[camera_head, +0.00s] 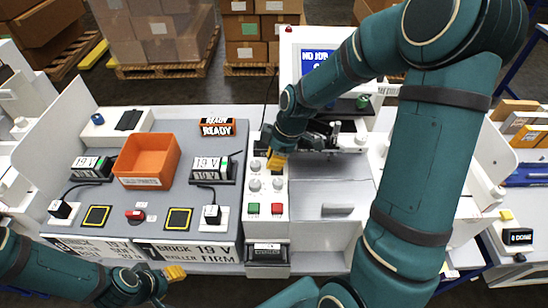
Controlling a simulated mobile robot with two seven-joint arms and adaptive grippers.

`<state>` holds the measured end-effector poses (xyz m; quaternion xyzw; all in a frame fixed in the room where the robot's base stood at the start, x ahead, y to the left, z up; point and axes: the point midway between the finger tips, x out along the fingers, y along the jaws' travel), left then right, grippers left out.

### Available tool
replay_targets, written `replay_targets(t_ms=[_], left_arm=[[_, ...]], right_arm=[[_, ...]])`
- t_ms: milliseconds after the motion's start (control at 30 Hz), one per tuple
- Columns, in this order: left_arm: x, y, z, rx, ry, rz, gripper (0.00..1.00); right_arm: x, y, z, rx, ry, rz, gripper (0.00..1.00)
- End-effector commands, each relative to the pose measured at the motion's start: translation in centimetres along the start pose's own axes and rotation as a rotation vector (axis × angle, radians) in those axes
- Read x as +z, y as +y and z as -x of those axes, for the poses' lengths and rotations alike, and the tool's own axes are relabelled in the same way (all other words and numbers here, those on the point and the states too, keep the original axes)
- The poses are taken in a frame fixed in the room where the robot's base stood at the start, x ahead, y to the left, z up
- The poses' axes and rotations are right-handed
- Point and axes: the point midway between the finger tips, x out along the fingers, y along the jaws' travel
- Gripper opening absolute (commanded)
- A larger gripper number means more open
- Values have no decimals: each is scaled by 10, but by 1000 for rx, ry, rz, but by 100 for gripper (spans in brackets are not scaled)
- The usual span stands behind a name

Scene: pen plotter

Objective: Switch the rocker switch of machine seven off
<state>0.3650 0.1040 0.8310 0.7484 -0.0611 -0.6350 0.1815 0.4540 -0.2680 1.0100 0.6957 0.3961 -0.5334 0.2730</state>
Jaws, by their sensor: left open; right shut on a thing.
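My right gripper (277,160) reaches down from the right, with yellow fingertips at the top of a white control panel (266,226). It is shut on a small control there, which its fingers hide. Knobs (255,185) sit below and beside the fingertips, with a green button (253,208) and a red button (277,208) further down. My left gripper (175,272) is open and empty, low at the front edge of the left console.
The grey left console (158,200) holds an orange bin (147,158), two 19 V units and a red switch (135,215). A grey machine cover with a handle (337,209) lies right of the panel. My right arm hides much of the right side.

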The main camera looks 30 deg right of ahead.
Motion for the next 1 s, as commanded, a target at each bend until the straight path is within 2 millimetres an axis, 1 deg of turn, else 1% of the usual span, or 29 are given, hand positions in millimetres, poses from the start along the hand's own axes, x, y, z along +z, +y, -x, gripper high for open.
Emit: replay_targets(t_ms=[100,433,800,1000], left_arm=[[-1,3,7,1,1,0,47],[-1,2,4,1,0,0,47],[0,0,1,1,0,0,47],[0,0,1,1,0,0,47]], right_arm=[[1,3,-2,-89,-1,-27,0],[1,0,-3,-85,-2,-24,0],[2,-16,-5,-92,-3,-25,0],[2,-18,-5,-95,-5,-25,0]])
